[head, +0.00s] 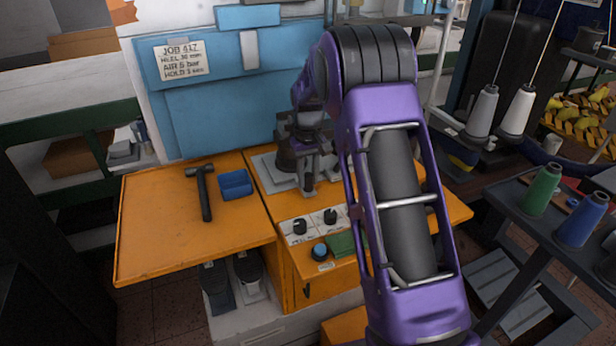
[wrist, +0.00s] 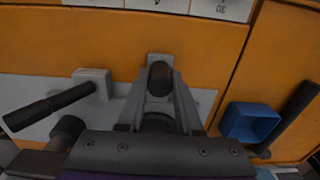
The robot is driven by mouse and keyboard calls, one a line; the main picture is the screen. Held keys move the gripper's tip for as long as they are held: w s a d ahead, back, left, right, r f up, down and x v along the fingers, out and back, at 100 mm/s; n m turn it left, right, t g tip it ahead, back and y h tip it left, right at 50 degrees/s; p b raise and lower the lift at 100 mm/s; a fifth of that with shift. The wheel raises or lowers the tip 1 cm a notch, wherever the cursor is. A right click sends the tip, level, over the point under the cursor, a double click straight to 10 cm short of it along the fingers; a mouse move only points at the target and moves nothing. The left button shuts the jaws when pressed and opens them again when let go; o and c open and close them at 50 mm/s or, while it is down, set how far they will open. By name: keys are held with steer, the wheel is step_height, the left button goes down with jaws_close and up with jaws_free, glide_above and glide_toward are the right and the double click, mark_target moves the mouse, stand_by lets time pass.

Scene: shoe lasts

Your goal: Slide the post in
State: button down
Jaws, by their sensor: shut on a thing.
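My gripper (wrist: 158,100) reaches down over the machine bed, its two grey fingers closed around a dark round post (wrist: 160,78). The post's end shows between the fingertips; its lower part is hidden, so I cannot tell whether it is seated in anything. In the head view my gripper (head: 308,178) is small and stands above the light grey plate (head: 268,172) on the orange bench. The plate also shows in the wrist view (wrist: 30,88), partly covered by my gripper.
A dark handle (wrist: 48,108) sticks out from a small grey block beside my gripper. A blue tray (head: 235,184) and a hammer (head: 203,192) lie on the left bench top. Knobs (head: 314,222) sit on the front panel. The bench's front left is clear.

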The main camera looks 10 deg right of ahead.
steer(key=w+d+p, duration=0.1)
steer(key=d, duration=0.5)
steer(key=w+d+p, duration=0.1)
steer(key=d, duration=0.5)
steer(key=w+d+p, duration=0.1)
steer(key=d, duration=0.5)
steer(key=shift+w+d+r, duration=0.1)
steer(key=shift+w, duration=0.2)
steer(key=c, duration=0.6)
jaws_free()
steer(key=shift+d, duration=0.15)
steer(key=shift+r, duration=0.35)
step_height(320, 180, up, 7)
steer(key=shift+f, duration=0.15)
